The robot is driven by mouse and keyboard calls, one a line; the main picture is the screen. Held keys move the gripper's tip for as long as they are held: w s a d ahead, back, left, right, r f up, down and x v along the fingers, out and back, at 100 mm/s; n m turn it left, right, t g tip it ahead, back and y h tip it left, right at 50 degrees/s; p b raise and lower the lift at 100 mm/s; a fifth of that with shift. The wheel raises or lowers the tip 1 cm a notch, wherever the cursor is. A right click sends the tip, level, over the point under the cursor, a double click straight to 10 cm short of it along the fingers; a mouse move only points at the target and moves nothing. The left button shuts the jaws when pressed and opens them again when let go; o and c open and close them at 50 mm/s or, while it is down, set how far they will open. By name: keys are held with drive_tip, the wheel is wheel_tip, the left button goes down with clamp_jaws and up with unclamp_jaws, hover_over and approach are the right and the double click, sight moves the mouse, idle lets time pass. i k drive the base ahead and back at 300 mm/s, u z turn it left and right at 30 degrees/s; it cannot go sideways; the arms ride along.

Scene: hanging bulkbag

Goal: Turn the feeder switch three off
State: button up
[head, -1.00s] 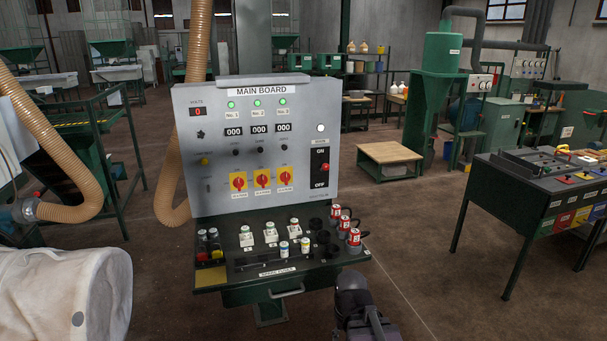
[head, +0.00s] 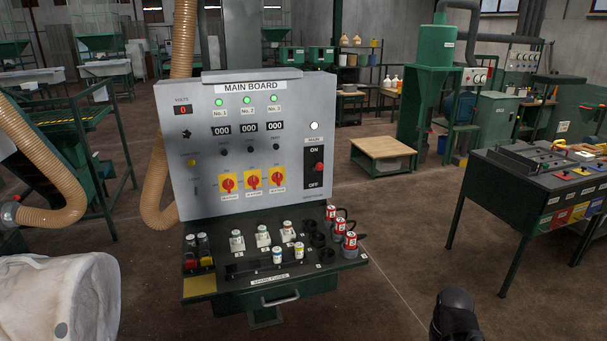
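The grey main board (head: 240,110) stands upright at the centre-left. Three red rotary switches on yellow plates sit in a row low on it. The rightmost, feeder switch three (head: 276,180), is in plain sight; its exact pointer direction is too small to tell. Above, the green No. 3 lamp (head: 274,99) is lit, as are lamps No. 1 and No. 2. My gripper's fingers do not show. Only a dark rounded part of my arm shows at the bottom edge, right of the board and apart from it.
A green-edged shelf with fuses and red-capped plugs (head: 350,241) juts out below the board. A red-knobbed main switch (head: 319,167) is at its right. A white bag (head: 60,300) is at lower left, a black table (head: 540,190) at right. The floor between is clear.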

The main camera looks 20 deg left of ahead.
sight(276, 177)
drive_tip(key=z, duration=0.45)
drive_tip(key=k, duration=0.95)
drive_tip(key=u, duration=1.6)
drive_tip(key=i, duration=0.85)
drive_tip(key=z, duration=0.15)
